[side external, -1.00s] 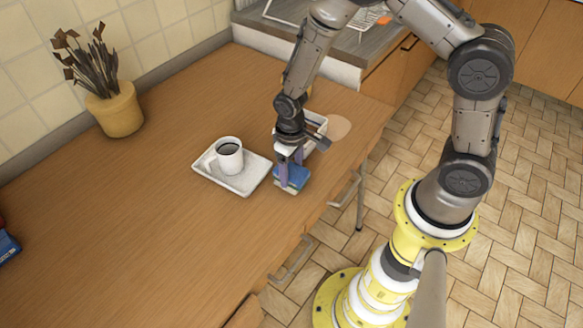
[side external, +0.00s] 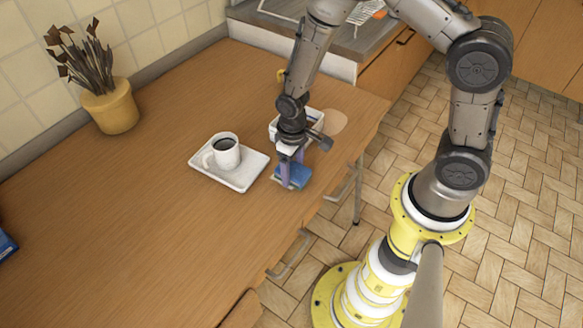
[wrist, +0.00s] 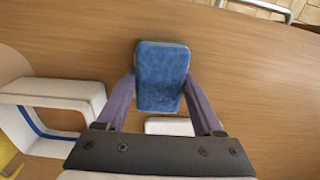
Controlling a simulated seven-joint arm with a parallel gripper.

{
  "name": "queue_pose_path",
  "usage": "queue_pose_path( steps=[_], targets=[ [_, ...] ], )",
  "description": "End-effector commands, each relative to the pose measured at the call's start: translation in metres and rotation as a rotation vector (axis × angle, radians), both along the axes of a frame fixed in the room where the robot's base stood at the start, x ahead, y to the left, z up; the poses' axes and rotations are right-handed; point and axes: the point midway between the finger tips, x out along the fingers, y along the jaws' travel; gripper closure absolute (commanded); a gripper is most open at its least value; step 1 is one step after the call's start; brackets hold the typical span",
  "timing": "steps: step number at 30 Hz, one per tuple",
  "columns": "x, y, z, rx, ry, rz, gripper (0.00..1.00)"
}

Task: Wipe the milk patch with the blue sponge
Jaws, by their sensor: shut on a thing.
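My gripper (side external: 291,172) points down over the wooden table and is shut on the blue sponge (side external: 295,175). The wrist view shows the sponge (wrist: 161,75) between my two purple-grey fingers (wrist: 161,94). Whether its underside touches the table is hard to tell. A pale round patch (side external: 333,122), which looks like the milk, lies on the table behind and to the right of my gripper, apart from the sponge. Part of a pale rounded area (wrist: 12,65) also shows at the left edge of the wrist view.
A white tray (side external: 244,179) holding a white cup (side external: 226,150) of dark liquid stands left of my gripper. A white open-framed container (side external: 274,128) is close behind it, partly hidden. A potted plant (side external: 110,108) stands by the wall.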

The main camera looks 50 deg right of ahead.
Motion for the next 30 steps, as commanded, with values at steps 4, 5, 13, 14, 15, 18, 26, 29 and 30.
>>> queue_pose_path(
  steps=[4,5,13,14,15,18,26,29,30],
  targets=[
    [0.001,0.0,0.0,0.0,0.0,0.0,0.83],
    [0.002,0.0,0.0,0.0,0.0,0.0,0.83],
    [0.016,0.001,-0.001,0.0,0.0,0.0,0.83],
    [0.018,0.001,-0.001,0.0,0.0,0.0,0.83],
    [0.021,0.001,-0.002,0.0,-0.001,0.0,0.83],
    [0.026,0.001,-0.002,0.0,0.0,0.0,0.83],
    [0.028,0.002,-0.002,0.0,0.0,0.0,0.83],
    [0.028,0.002,-0.002,0.0,0.0,0.0,0.83],
    [0.028,0.001,-0.002,0.0,0.001,0.0,0.83]
  ],
)
